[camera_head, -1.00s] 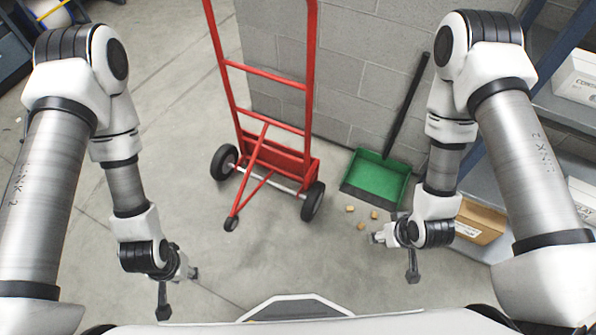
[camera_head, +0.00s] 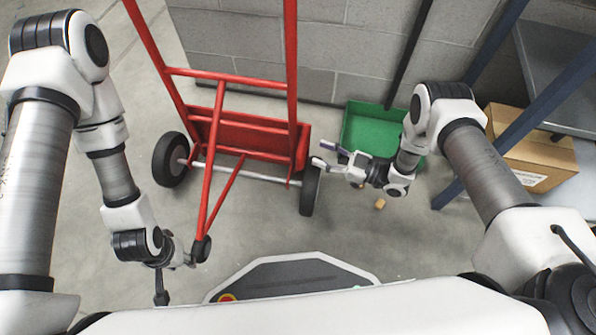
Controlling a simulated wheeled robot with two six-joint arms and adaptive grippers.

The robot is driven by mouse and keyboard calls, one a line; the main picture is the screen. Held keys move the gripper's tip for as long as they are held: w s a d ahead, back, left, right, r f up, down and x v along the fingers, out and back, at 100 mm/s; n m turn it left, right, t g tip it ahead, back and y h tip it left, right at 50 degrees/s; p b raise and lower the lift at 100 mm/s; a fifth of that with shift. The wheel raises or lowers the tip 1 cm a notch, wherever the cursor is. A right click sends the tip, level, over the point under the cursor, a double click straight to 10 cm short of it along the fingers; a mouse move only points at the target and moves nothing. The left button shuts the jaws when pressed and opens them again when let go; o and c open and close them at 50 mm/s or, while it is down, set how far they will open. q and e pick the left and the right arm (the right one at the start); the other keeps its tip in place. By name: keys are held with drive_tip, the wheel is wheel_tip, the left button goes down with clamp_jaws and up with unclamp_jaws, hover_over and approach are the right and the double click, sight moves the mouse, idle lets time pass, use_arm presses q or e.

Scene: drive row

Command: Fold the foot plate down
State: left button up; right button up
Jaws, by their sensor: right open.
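The red hand truck (camera_head: 220,176) stands upright before me on its two black wheels. Its foot plate (camera_head: 262,138) is a broad red panel that looks folded up against the lower frame, partly behind the frame bars. My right gripper (camera_head: 322,156) is open and empty beside the right wheel (camera_head: 309,190), right of the plate, with its fingers pointing left. I cannot tell whether it touches anything. My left gripper (camera_head: 188,252) is low at the left, close to the small rear wheel (camera_head: 202,248); its fingers are too small and overlapped to read.
Small tan blocks (camera_head: 380,204) lie on the floor. A cardboard box (camera_head: 530,150) and shelf posts stand at right. A block wall (camera_head: 350,40) is behind the truck.

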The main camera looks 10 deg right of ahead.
sight(300, 162)
wheel_tip(300, 162, down, 6)
drive_tip(key=s+b, duration=0.2)
drive_tip(key=b+x, duration=0.1)
drive_tip(key=x, duration=0.6)
drive_tip(key=shift+a+r+b, duration=0.15)
drive_tip(key=shift+a+b, duration=0.1)
drive_tip(key=shift+b, duration=0.15)
use_arm(q)
wheel_tip(300, 162, down, 6)
drive_tip(key=shift+s, duration=0.15)
use_arm(e)
clamp_jaws()
